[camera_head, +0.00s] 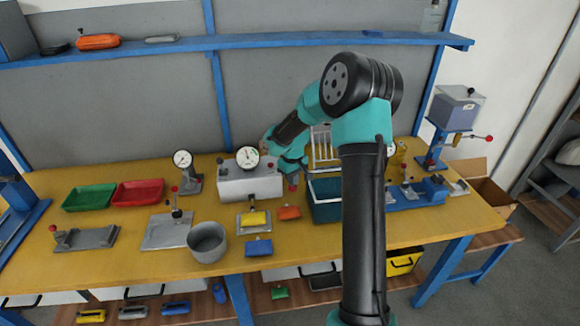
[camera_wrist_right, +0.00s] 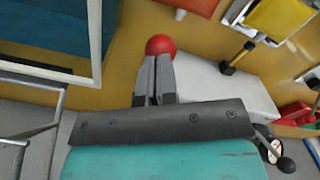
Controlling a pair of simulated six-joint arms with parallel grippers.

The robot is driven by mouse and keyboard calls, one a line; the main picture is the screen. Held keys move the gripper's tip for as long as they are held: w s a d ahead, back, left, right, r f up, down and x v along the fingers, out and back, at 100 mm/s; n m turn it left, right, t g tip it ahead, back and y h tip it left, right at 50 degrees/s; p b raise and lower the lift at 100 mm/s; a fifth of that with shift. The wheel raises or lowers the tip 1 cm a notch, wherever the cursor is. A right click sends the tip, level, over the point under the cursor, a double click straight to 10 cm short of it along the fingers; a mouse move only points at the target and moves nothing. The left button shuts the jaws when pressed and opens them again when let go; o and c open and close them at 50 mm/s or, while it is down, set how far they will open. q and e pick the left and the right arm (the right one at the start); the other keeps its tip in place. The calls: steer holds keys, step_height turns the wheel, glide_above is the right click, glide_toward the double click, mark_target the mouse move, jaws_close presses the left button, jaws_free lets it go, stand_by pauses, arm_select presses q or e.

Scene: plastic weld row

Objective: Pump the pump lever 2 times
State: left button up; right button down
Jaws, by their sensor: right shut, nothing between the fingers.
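A grey box-shaped unit with a round white gauge (camera_head: 250,183) stands near the back middle of the table; its pale body also shows in the right wrist view (camera_wrist_right: 225,90). A red ball knob (camera_wrist_right: 160,45) shows just beyond my right fingertips in the right wrist view. I take it as the pump lever's knob; the lever itself is hidden. My right gripper (camera_head: 292,174) is at the right side of the grey unit, and its fingers (camera_wrist_right: 155,75) are shut and empty, close to the knob. I cannot tell whether they touch it. My left gripper is out of view.
A dark teal crate (camera_head: 326,212) stands just right of the right gripper. A yellow block (camera_head: 254,218) and an orange block (camera_head: 289,212) lie in front of the grey unit. A grey round bin (camera_head: 207,243) stands front left. A blue shelf (camera_head: 240,43) runs above the table.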

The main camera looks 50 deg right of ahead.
stand_by(0.4)
step_height(320, 180, up, 11)
steer(key=w+d, duration=0.1)
steer(key=w, duration=0.1)
steer(key=shift+w+d+f, duration=0.15)
steer(key=shift+w+d, duration=0.05)
steer(key=shift+d, duration=0.2)
stand_by(0.3)
steer(key=shift+a+f, duration=0.1)
stand_by(0.6)
